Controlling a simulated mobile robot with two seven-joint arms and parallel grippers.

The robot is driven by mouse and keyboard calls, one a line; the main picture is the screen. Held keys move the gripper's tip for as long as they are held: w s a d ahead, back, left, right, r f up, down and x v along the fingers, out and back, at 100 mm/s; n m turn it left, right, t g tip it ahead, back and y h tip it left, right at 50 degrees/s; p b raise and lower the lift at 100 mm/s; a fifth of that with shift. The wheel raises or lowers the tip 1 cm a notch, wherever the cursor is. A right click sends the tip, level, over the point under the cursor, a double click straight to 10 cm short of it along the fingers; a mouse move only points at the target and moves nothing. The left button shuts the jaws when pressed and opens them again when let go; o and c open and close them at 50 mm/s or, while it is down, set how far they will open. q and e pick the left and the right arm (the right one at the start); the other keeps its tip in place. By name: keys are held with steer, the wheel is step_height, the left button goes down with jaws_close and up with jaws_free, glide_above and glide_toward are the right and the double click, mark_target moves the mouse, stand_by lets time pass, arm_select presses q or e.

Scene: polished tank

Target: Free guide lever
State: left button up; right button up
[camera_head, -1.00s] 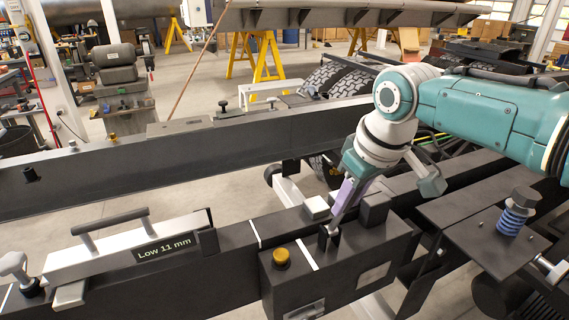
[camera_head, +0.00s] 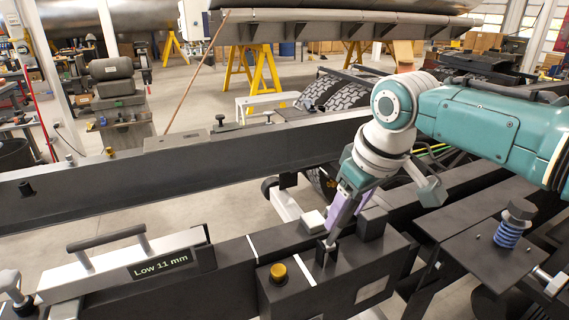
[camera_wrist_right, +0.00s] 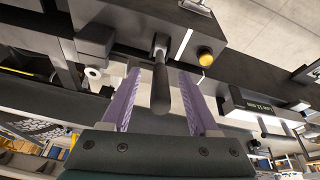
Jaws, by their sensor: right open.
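The guide lever (camera_wrist_right: 160,84) is a short dark handle rising from a bracket on the dark beam block (camera_head: 345,275). In the right wrist view it stands between the two purple fingers of my right gripper (camera_wrist_right: 159,74), with a visible gap on each side. The gripper is open around the lever and not closed on it. In the head view my right gripper (camera_head: 342,215) comes down from the right over the block, and its purple fingers hide most of the lever. Only the lever's metal foot (camera_head: 328,246) shows below them. My left gripper is not in view.
A yellow button (camera_head: 278,271) sits on the block left of the lever. Dark raised blocks (camera_head: 372,223) stand close to the gripper. A gauge reading "Low 11 mm" (camera_head: 160,263) lies further left. A blue spring bolt (camera_head: 512,228) stands at the right.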

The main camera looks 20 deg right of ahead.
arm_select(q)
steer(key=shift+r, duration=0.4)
arm_select(e)
steer(key=v, duration=0.8)
steer(key=shift+r, duration=0.25)
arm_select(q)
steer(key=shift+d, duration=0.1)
arm_select(e)
steer(key=shift+s, duration=0.25)
